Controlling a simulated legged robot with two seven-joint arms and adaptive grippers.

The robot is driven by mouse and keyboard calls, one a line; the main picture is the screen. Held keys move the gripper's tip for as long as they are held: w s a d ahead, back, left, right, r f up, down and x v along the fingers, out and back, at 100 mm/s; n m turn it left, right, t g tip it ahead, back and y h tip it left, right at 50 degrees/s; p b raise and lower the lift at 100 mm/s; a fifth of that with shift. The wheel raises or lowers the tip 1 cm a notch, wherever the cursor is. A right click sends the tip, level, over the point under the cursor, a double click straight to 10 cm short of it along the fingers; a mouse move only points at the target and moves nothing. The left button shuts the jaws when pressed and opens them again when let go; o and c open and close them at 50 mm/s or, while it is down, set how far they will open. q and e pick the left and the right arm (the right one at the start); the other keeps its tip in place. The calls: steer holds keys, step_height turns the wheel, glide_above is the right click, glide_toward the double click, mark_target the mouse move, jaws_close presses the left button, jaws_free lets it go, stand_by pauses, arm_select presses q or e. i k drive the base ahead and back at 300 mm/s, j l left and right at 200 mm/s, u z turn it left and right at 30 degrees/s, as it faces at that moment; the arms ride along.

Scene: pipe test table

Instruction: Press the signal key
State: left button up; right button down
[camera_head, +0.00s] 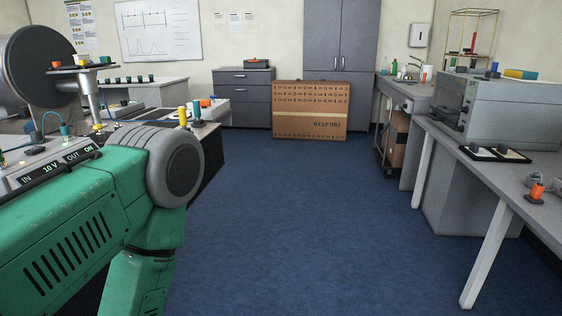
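I cannot pick out the signal key for certain. A panel (60,167) at the left edge carries the labels "IN", "10 V", "OUT" and "ON", with small dark parts on its top. A green arm link with a grey rounded joint, seemingly of my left arm, fills the lower left and covers part of that area. At the right, a small orange part (537,190) stands on a dark base on the bench. Neither my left gripper nor my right gripper is in view.
A long bench (476,172) with a grey machine (505,112) runs along the right. A cardboard box (310,111) stands on the floor before grey cabinets (340,40). A work table (215,109) stands at left. The blue floor (300,215) between is clear.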

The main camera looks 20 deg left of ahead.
mark_target(33, 152)
steer(key=i+z, duration=0.1)
steer(key=i, duration=0.55)
steer(key=i+j+z, duration=0.15)
steer(key=i, duration=0.5)
steer(key=i+j+z, duration=0.1)
steer(key=i, duration=0.55)
steer(key=i+z, duration=0.15)
steer(key=i, duration=0.5)
steer(key=u, duration=4.7)
